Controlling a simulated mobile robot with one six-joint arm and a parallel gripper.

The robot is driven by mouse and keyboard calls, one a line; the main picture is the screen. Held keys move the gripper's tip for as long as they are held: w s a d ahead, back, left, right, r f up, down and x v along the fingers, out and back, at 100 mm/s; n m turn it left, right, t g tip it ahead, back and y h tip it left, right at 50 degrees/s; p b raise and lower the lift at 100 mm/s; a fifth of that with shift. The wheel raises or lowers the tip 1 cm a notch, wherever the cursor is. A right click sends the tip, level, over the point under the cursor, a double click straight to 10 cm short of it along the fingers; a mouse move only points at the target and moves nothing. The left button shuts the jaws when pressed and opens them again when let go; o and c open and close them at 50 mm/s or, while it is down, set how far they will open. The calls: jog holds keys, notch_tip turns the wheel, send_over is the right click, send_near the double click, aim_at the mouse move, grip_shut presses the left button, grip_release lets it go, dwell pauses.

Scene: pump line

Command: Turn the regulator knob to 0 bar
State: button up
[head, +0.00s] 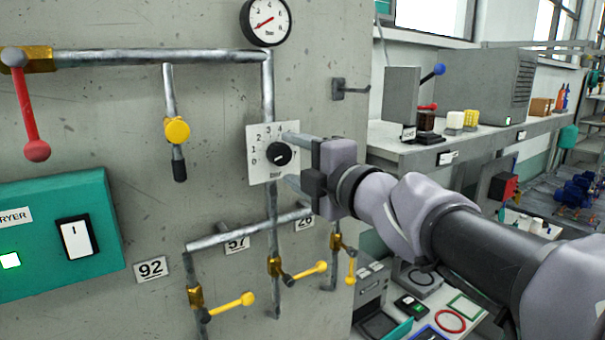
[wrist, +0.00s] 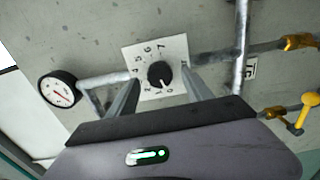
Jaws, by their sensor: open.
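The regulator knob (head: 279,154) is a round black knob on a white dial plate (head: 261,178) marked with numbers and "bar", fixed on the grey wall. It also shows in the wrist view (wrist: 159,74). A pale mark shows on it, but I cannot tell surely which number it points at. My gripper (head: 288,160) is open, facing the wall, with one finger above the knob and one below in the head view. In the wrist view the fingers of my gripper (wrist: 161,80) stand on either side of the knob, with gaps visible. They do not grip it.
A round pressure gauge (head: 265,22) with a red needle is above the dial. Pipes (head: 268,90) run above and below it. Yellow-handled valves (head: 230,305), a red lever (head: 29,110) and a green dryer box (head: 60,235) are nearby. A bench (head: 450,140) stands at right.

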jog(key=v, duration=1.4)
jog(key=shift+s+p, duration=0.25)
jog(key=shift+p, duration=0.1)
